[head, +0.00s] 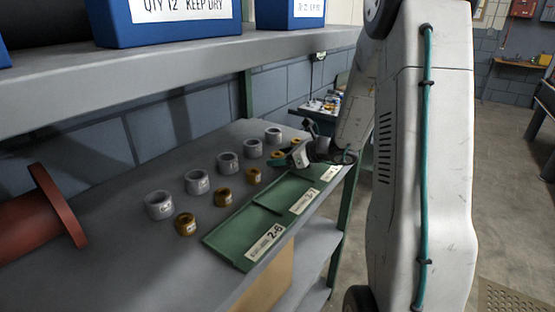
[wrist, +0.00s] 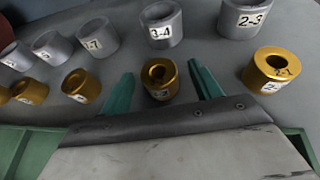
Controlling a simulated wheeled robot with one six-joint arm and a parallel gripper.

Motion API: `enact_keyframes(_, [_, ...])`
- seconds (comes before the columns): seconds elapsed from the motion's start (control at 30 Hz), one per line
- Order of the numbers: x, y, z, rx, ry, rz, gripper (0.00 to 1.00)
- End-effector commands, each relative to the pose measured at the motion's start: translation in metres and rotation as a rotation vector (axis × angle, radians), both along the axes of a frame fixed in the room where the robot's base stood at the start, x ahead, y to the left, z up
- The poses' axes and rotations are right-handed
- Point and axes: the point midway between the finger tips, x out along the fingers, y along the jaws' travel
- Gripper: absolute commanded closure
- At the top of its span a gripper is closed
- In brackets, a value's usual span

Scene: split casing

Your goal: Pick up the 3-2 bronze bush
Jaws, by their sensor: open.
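Several bronze bushes stand in a row on the grey bench. In the wrist view, one bronze bush (wrist: 160,79) stands upright between the two green fingers of my gripper (wrist: 163,82). My gripper is open, with a gap to the bush on both sides. The label on this bush is low and too blurred to read surely. Another bronze bush (wrist: 269,69) stands to the right of the fingers, and one more (wrist: 81,86) to the left. No label clearly reads 3-2. In the head view, my gripper (head: 297,155) is at the far end of the bronze row.
A row of grey bushes stands behind the bronze ones, including one labelled 3-4 (wrist: 161,24) and one labelled 2-3 (wrist: 242,18). A green divided tray (head: 225,236) lies along the bench's front edge. A red flanged part (head: 55,205) lies at left. A shelf (head: 150,75) with blue bins overhangs the bench.

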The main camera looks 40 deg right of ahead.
Motion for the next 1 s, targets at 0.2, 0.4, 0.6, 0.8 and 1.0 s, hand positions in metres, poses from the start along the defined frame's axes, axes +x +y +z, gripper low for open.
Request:
enact_keyframes(0.2, [0.0, 0.0, 0.0, 0.0, 0.0, 0.0, 0.67])
enact_keyframes(0.4, [0.0, -0.001, 0.001, -0.001, -0.001, -0.001, 0.96])
enact_keyframes(0.6, [0.0, -0.001, 0.005, -0.001, -0.003, 0.0, 0.96])
enact_keyframes(0.8, [0.0, -0.001, 0.037, -0.004, -0.007, 0.0, 0.96])
enact_keyframes(1.0, [0.0, -0.001, 0.076, -0.005, -0.006, 0.0, 0.96])
